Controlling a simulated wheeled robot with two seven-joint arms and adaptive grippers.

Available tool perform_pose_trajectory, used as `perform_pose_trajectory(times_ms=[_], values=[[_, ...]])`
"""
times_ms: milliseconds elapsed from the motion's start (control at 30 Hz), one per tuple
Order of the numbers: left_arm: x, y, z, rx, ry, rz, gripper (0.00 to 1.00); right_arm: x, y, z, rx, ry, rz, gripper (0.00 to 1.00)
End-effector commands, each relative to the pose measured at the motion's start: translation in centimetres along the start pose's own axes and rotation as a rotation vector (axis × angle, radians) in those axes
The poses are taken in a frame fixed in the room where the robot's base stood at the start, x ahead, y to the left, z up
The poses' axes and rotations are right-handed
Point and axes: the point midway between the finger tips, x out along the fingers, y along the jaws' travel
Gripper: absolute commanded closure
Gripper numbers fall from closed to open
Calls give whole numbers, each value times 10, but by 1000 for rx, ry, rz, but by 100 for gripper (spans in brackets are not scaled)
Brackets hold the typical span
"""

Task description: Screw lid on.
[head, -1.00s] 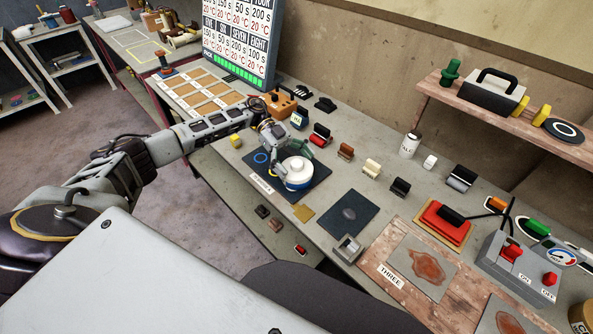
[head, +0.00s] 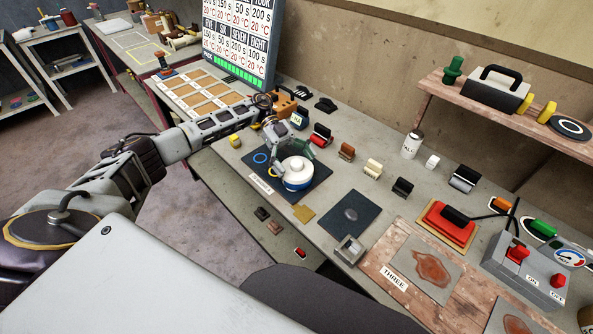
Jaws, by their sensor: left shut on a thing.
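A white round lid with a knob (head: 297,167) sits on top of a squat jar with a blue band (head: 298,185). The jar stands on a dark mat (head: 312,196) near the front edge of the bench. My left gripper (head: 289,156) reaches in from the left and is shut at the lid, partly behind it. Whether the lid is seated level on its thread is too small to tell. My right gripper is out of view.
A second dark mat (head: 349,214) lies to the right, and a grey open block (head: 348,249) stands at the front edge. A white bottle (head: 412,145) stands further right.

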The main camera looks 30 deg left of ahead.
Motion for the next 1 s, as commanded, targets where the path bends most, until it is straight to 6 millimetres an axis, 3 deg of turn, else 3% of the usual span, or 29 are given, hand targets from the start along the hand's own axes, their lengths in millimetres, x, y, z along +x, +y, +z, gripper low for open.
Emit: perform_pose_trajectory(times_ms=[1000], values=[[0,0,2,43,-2,107,41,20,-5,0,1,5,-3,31]])
